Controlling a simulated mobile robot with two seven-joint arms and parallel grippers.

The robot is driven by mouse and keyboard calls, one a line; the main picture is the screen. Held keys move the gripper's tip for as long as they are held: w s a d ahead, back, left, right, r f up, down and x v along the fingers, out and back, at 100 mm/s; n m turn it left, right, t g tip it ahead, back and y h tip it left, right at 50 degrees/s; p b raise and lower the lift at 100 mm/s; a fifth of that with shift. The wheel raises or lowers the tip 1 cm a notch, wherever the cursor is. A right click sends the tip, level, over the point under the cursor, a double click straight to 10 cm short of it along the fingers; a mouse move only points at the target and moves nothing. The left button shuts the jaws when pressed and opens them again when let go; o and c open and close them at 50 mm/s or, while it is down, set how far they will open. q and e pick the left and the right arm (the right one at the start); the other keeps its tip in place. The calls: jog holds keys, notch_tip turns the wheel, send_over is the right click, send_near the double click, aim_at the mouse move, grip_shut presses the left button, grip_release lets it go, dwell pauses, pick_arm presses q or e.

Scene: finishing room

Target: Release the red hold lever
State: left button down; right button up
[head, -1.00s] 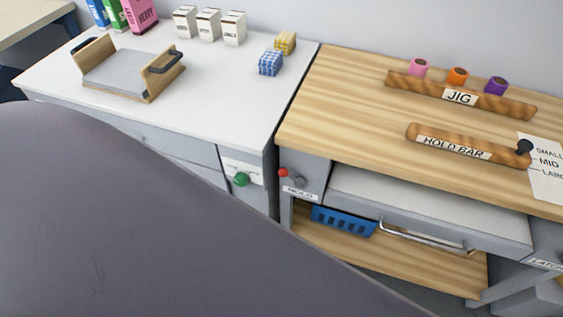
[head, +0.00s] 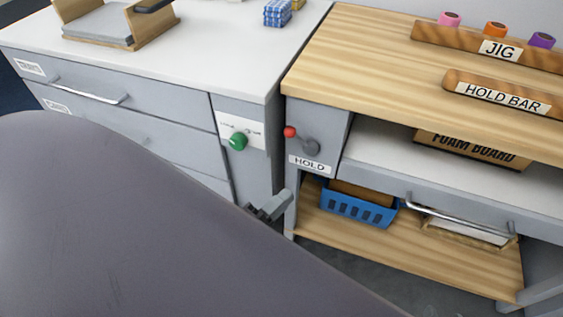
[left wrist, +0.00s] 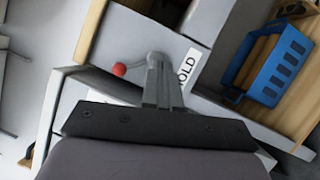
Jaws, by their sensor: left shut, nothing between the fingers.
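The hold lever (head: 291,132) has a red knob on a short arm from a grey hub. It is on the grey panel at the left end of the wooden bench, above a HOLD label (head: 309,164). The red knob points left. My left gripper (head: 286,197) is shut and empty, below and slightly left of the lever in the head view. In the left wrist view the shut fingers (left wrist: 161,88) point toward the grey hub, with the red knob (left wrist: 119,69) to their left. I cannot tell whether the fingers touch the hub. My right gripper is not in view.
A green knob (head: 238,141) is on the white cabinet to the left. The bench top (head: 390,80) carries the HOLD BAR (head: 497,94) and JIG rail (head: 480,46).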

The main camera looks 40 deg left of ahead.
pick_arm(q)
jog(key=a+f+n+t+y+b, duration=0.4)
jog(key=a+f+n+t+b, duration=0.1)
jog(key=n, duration=0.9)
jog(key=a+f+b, duration=0.1)
jog(key=a+b, duration=0.1)
jog(key=b, duration=0.1)
jog(key=shift+w+a+y, duration=0.2)
jog(key=shift+w+y, duration=0.05)
jog(key=shift+y, duration=0.05)
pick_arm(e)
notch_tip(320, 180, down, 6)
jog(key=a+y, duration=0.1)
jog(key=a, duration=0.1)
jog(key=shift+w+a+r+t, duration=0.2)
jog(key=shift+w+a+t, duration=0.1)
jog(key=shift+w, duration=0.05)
pick_arm(q)
send_near(300, 140)
jog(key=w+a, duration=0.3)
jog(key=a, duration=0.1)
jog(key=r, duration=0.1)
jog(key=w+r, duration=0.1)
jog(key=d+r+p, duration=0.1)
jog(key=shift+w+r, duration=0.25)
jog(key=shift+r, duration=0.05)
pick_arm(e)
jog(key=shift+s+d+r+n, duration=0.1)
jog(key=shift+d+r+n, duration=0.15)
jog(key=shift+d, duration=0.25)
